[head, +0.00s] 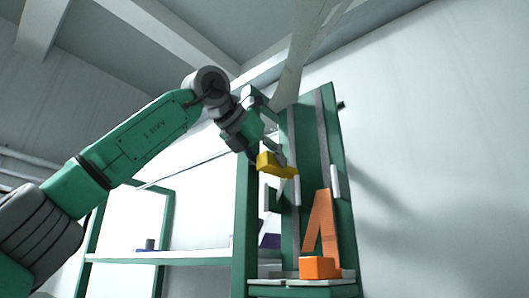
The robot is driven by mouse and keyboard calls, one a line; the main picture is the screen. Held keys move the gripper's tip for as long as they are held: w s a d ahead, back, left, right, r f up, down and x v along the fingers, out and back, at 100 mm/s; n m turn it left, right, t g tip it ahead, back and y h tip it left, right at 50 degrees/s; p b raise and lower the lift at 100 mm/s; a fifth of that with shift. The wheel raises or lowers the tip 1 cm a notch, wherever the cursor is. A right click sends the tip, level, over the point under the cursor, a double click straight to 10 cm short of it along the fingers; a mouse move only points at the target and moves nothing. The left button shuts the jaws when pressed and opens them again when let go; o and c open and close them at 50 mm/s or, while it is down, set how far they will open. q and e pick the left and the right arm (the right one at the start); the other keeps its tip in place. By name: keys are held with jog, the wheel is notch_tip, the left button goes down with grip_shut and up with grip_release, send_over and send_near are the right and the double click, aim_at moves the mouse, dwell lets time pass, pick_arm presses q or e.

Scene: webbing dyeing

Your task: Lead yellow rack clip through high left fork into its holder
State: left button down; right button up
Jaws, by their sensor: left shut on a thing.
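A yellow clip (268,166) is held in my left gripper (276,158), in the upper middle of the head view. The gripper is shut on it, and its fingers hide part of the clip. The clip is in front of the left part of a tall green rack (311,150). A small white upright piece (297,189) on the rack stands just right of and below the clip; I cannot tell whether it is the fork or whether they touch. Another white piece (334,180) is on the rack's right side. The clip's holder cannot be told apart. My right gripper is not in view.
An orange block (319,268) sits on the rack's low ledge, with a flat orange strip (318,225) rising behind it. A pale shelf (170,257) with small items extends left. A pale band (292,65) hangs above the rack. Open wall lies to the right.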

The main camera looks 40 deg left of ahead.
aim_at(279, 170)
pick_arm(q)
jog(key=shift+w+d+f, duration=0.35)
jog(key=shift+w+f, duration=0.15)
jog(key=shift+f, duration=0.1)
jog(key=shift+w+d+f, duration=0.35)
jog(key=shift+w+f, duration=0.15)
jog(key=shift+f, duration=0.1)
jog(key=f, duration=0.1)
jog(key=a+f, duration=0.2)
jog(key=f, duration=0.1)
jog(key=shift+s, duration=0.4)
jog(key=f+b, duration=0.2)
jog(key=f, duration=0.1)
jog(key=f+b, duration=0.2)
jog(key=f, duration=0.1)
jog(key=f+b, duration=0.2)
jog(key=f, duration=0.1)
jog(key=shift+d+f+b, duration=0.3)
jog(key=shift+f, duration=0.1)
notch_tip(279, 170, down, 4)
jog(key=b, duration=0.3)
jog(key=shift+f+b, duration=0.1)
jog(key=shift+b, duration=0.25)
jog(key=shift+f+b, duration=0.45)
jog(key=shift+f, duration=0.15)
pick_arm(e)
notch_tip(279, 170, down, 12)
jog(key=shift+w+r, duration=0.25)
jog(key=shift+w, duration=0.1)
